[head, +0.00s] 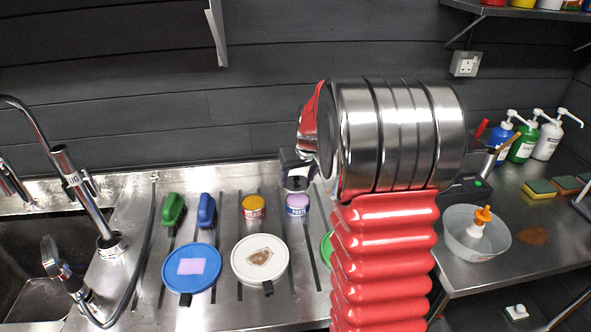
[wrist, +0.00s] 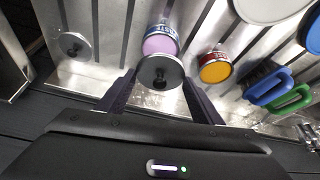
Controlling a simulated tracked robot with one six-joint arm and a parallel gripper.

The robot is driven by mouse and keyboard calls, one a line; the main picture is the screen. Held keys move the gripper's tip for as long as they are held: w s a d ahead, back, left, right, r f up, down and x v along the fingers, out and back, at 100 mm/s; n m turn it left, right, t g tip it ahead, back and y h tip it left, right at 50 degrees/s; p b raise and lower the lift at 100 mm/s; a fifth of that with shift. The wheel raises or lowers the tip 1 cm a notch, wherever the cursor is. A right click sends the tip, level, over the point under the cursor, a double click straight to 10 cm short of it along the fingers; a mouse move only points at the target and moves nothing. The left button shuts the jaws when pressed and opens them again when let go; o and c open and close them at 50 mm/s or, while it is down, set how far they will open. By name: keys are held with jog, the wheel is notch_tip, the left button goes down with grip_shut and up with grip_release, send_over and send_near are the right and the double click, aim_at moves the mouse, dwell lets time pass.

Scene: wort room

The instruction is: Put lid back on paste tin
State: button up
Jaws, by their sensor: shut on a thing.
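My gripper (wrist: 158,84) is shut on a round grey lid (wrist: 161,70) with a black knob. The lid lies between the fingertips in the wrist view. Just beyond it is a tin with lilac paste (wrist: 160,43), its top open. The lid overlaps the tin's near edge in this view; I cannot tell whether they touch. A tin with orange paste (wrist: 214,71), also open, stands to the right. In the head view my gripper (head: 297,182) is just behind the lilac tin (head: 297,205), with the orange tin (head: 253,207) to its left. The held lid is hard to make out there.
A second grey knobbed lid (wrist: 72,46) lies on the steel drainer, left in the wrist view. A tap (head: 75,185) stands left. My arm hides the drainer's right part.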

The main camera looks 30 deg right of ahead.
aim_at(300, 187)
jog(key=shift+w+d, duration=0.15)
jog(key=shift+w, duration=0.1)
jog(key=shift+s+d+f, duration=0.1)
jog(key=shift+d+f, duration=0.05)
jog(key=shift+f, duration=3)
jog(key=shift+s+r, duration=0.15)
jog(key=shift+r, duration=0.1)
jog(key=shift+f, duration=0.2)
dwell(0.5)
jog(key=o, duration=1.6)
jog(key=shift+c, duration=0.2)
